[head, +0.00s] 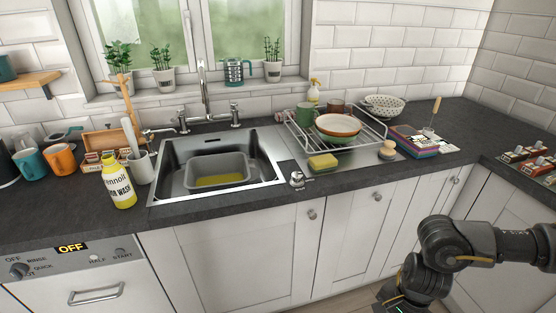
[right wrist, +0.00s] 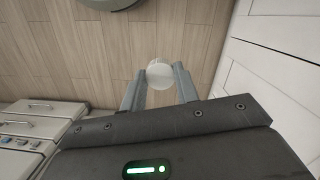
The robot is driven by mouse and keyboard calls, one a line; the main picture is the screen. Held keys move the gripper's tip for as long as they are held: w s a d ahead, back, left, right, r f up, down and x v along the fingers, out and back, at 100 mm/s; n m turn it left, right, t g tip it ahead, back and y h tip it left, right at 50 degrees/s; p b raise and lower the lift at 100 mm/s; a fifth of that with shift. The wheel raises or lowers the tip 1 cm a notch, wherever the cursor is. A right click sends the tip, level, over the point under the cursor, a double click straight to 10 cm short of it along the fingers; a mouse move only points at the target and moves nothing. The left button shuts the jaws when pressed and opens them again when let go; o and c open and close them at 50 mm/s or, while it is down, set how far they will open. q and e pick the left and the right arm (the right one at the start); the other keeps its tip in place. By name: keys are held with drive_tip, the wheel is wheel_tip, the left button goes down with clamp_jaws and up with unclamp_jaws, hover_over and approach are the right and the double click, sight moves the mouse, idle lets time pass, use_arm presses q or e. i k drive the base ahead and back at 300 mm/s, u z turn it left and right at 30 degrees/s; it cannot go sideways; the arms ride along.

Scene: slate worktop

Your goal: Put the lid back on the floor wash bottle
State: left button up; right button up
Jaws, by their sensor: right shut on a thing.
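The floor wash bottle (head: 119,184) is yellow with a white label and stands upright on the worktop, left of the sink in the head view. Its mouth is too small to make out clearly. In the right wrist view my right gripper (right wrist: 159,78) is shut on a round white lid (right wrist: 159,72), held between the fingertips above the wooden floor. In the head view my right arm hangs at the lower right, in front of the cabinets and far from the bottle. The lid is not seen there. My left gripper is in neither view.
The sink (head: 165,179) holds a grey basin (head: 212,165). A dish rack (head: 345,150) and a sponge (head: 323,162) are further right. The worktop's front edge is clear near the bottle.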

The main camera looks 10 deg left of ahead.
sight(115, 175)
drive_tip(key=u, duration=1.4)
